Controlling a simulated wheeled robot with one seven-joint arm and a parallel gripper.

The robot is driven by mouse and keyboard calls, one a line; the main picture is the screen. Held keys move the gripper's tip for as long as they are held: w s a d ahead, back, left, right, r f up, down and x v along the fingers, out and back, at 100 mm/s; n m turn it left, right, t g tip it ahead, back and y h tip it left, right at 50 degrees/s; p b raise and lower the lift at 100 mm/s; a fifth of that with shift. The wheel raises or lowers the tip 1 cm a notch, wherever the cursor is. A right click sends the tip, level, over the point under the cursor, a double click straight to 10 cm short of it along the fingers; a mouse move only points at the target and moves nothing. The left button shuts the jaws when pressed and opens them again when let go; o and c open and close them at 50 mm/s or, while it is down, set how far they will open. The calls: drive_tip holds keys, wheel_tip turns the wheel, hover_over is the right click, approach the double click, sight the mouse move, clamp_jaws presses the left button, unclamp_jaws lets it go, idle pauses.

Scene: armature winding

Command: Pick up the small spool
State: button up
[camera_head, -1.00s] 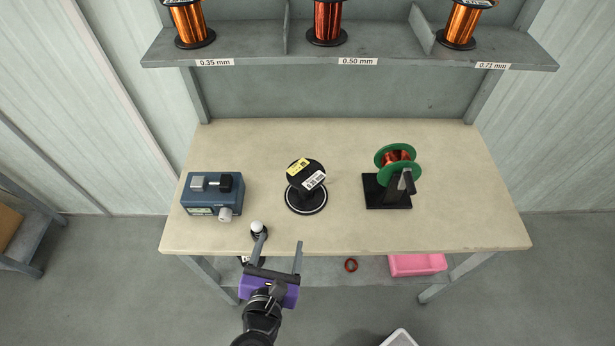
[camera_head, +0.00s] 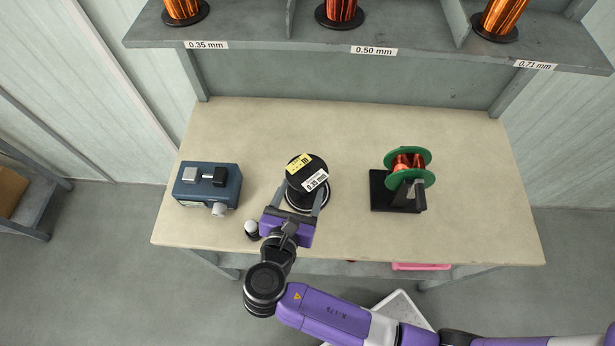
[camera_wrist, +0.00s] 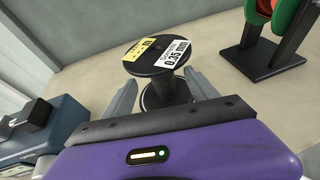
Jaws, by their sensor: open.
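The small spool (camera_head: 307,184) is black with a yellow label and a white label reading 0.35 mm. It stands upright on the workbench (camera_head: 455,240), left of centre. My gripper (camera_head: 298,200) is open at its near side, with one finger on each side of the spool's core. In the wrist view the spool (camera_wrist: 158,55) stands just ahead, its core between the two fingers (camera_wrist: 160,92) and its top flange above them. The fingers look apart from the core; exact contact cannot be told.
A blue device (camera_head: 208,187) stands at the left, and a small white-topped knob (camera_head: 251,229) just left of my gripper. A green spool with copper wire (camera_head: 408,166) sits on a black stand at the right. A shelf (camera_head: 330,38) with wire spools hangs above the back.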

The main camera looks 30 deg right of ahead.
drive_tip(key=shift+p+x, duration=0.4)
drive_tip(key=shift+x, duration=1.95)
drive_tip(key=shift+s+d+r, duration=0.1)
drive_tip(key=shift+s+r, duration=0.05)
clamp_jaws()
